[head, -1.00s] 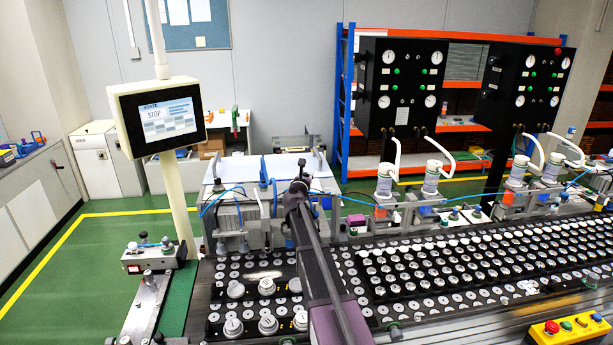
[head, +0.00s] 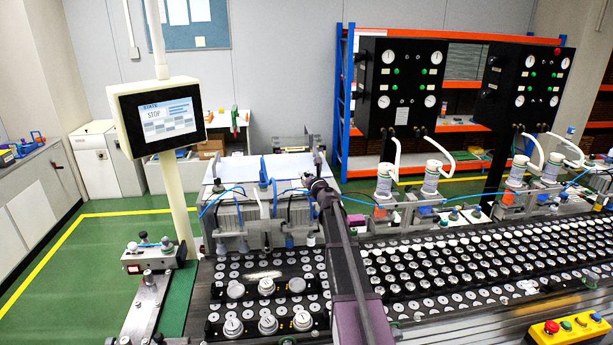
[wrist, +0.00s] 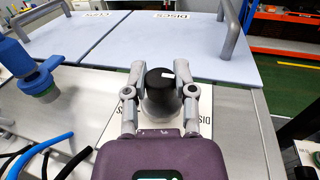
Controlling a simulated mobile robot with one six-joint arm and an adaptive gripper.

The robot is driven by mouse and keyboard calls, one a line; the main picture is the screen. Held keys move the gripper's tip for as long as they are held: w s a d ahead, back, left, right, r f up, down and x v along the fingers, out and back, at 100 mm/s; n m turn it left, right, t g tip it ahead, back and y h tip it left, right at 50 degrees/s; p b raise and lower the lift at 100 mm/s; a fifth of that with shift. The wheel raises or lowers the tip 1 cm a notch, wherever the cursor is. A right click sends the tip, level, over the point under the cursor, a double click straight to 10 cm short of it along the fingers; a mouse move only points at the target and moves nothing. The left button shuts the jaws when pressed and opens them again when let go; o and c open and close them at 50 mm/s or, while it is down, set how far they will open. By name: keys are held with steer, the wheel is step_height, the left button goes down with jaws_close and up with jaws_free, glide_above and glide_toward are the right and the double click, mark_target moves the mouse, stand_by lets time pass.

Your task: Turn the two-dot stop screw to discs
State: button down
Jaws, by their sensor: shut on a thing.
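In the wrist view my gripper (wrist: 160,78) is shut on a black round knob (wrist: 161,97), with one finger on each side. In the head view my gripper (head: 318,160) is small and dark behind the parts table, and the knob cannot be made out there.
Pale lids (wrist: 200,45) with grey handles lie beyond the knob, one labelled DISCS. A blue fitting (wrist: 38,80) and hoses (wrist: 40,150) are at the left in the wrist view. Rows of discs fill the black trays (head: 262,312). A screen (head: 165,118) reads STOP.

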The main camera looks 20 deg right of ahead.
steer(key=shift+w+d, duration=0.1)
stand_by(0.3)
steer(key=shift+c, duration=2.1)
jaws_free()
steer(key=shift+s, duration=0.2)
steer(key=shift+s, duration=0.55)
steer(key=s, duration=1)
steer(key=shift+s, duration=0.3)
